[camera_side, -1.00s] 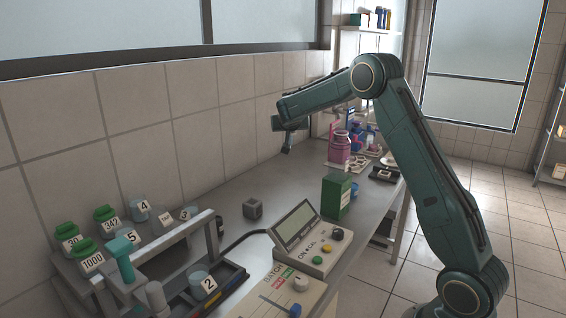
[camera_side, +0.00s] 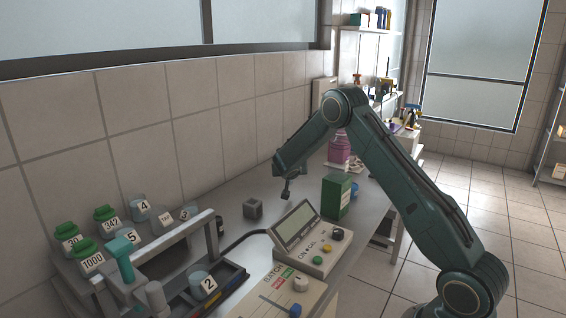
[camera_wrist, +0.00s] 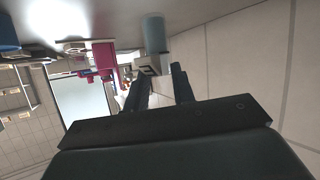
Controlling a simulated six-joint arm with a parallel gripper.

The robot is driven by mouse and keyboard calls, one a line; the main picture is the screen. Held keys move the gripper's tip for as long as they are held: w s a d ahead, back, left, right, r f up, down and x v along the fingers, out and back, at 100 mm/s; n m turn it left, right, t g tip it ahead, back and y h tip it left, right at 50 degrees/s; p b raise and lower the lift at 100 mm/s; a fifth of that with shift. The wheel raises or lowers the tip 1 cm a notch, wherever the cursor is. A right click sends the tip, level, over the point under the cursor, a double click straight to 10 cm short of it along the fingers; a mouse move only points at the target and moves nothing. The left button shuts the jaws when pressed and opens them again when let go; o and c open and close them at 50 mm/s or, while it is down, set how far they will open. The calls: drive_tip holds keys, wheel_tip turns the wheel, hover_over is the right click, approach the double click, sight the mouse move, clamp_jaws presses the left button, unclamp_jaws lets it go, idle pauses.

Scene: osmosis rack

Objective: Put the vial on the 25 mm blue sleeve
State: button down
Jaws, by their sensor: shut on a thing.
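My gripper (camera_side: 286,193) is above the bench, beyond the grey cube in the side view and left of the green box. Its two fingers (camera_wrist: 160,82) show in the wrist view, with a small pale, marked piece at their tips. I take this as the vial (camera_wrist: 149,63), and the gripper is shut on it. A pale blue cylinder (camera_wrist: 153,33) shows right past it; whether it is part of the vial or stands behind cannot be told. In the side view the held thing is too small and dark to make out. A blue round thing (camera_side: 355,188) is partly hidden behind the green box.
The grey cube (camera_side: 253,208), green box (camera_side: 336,196) and a console with a screen (camera_side: 297,225) stand on the bench. A pink jar (camera_side: 339,150) is farther back.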

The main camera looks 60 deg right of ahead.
drive_tip(key=shift+f, duration=0.2)
drive_tip(key=shift+f, duration=2.1)
drive_tip(key=c, duration=1.2)
unclamp_jaws()
drive_tip(key=shift+f, duration=0.1)
drive_tip(key=shift+o, duration=0.2)
drive_tip(key=shift+v, duration=0.8)
drive_tip(key=v, duration=0.3)
wheel_tip(320, 180, up, 7)
drive_tip(key=shift+r, duration=0.2)
